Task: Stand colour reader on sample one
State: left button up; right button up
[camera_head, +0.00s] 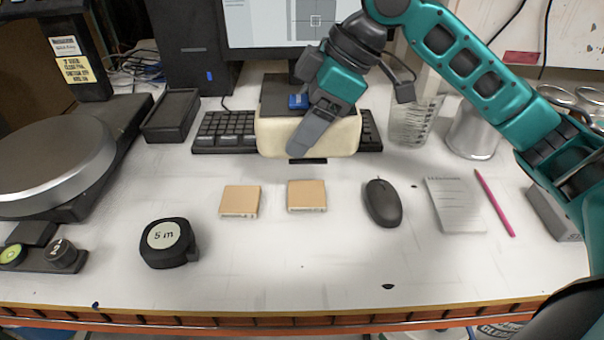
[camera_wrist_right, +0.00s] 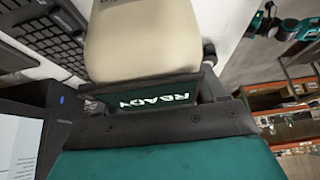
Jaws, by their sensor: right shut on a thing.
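The colour reader (camera_head: 275,141) is a cream body with a dark top, in front of the keyboard in the head view. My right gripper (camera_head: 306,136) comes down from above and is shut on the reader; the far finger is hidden. I cannot tell whether the reader touches the table. Two tan square samples lie flat nearer the front: a left one (camera_head: 240,201) and a right one (camera_head: 307,195). Their edge print is too small to read. My left gripper is out of view.
A keyboard (camera_head: 222,132) and monitor (camera_head: 290,22) stand behind. A black tape measure (camera_head: 168,243) lies front left, a mouse (camera_head: 382,202) right of the samples, then a notepad (camera_head: 455,205) and pink pencil (camera_head: 494,202). The table around the samples is clear.

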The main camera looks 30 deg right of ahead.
notch_tip(320, 180, down, 5)
jog(key=shift+r+b, duration=0.1)
jog(key=shift+b, duration=0.3)
notch_tip(320, 180, down, 4)
jog(key=shift+r+b, duration=0.1)
jog(key=shift+b, duration=0.3)
jog(key=o, duration=1.1)
jog(key=shift+f, duration=0.2)
jog(key=o, duration=0.5)
